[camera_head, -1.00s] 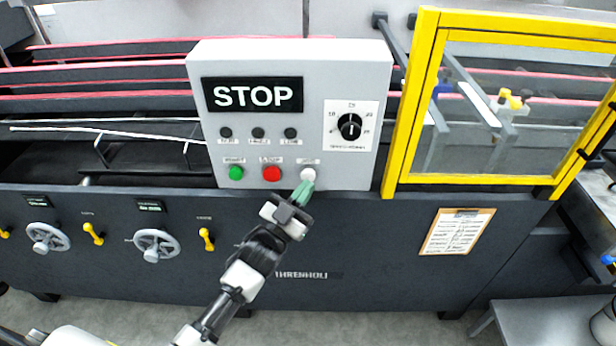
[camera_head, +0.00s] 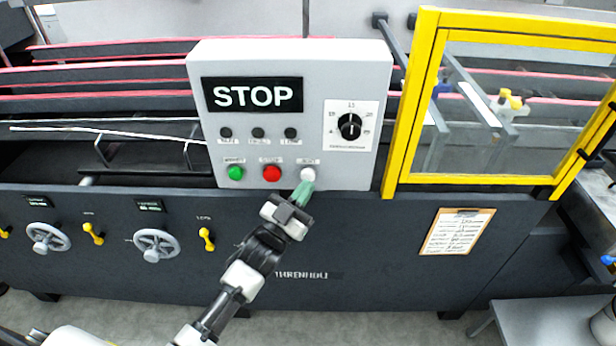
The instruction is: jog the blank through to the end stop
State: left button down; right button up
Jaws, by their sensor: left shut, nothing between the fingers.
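The control panel (camera_head: 215,130) shows a black display reading STOP (camera_head: 252,95). Below it are three dark lamps and a row of green (camera_head: 235,173), red (camera_head: 271,173) and white (camera_head: 308,173) buttons. My left gripper (camera_head: 304,190) is shut and empty, its green fingertips at the lower edge of the white button. I cannot tell whether they press it or only touch it. A rotary dial (camera_head: 349,126) is at the panel's right. A thin white edge (camera_head: 100,132), possibly the blank, lies along the machine at the left; most of it is hidden. My right gripper is not in view.
A yellow-framed clear guard (camera_head: 393,120) stands right of the panel. Handwheels (camera_head: 156,245) and yellow levers (camera_head: 207,239) stick out of the machine's front at the left. A clipboard (camera_head: 456,231) hangs on the front at the right. Red-edged belts (camera_head: 110,65) run behind.

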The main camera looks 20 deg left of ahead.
pick_arm(q)
jog(key=shift+w, duration=0.1)
jog(key=shift+w+a, duration=0.15)
jog(key=shift+w, duration=0.15)
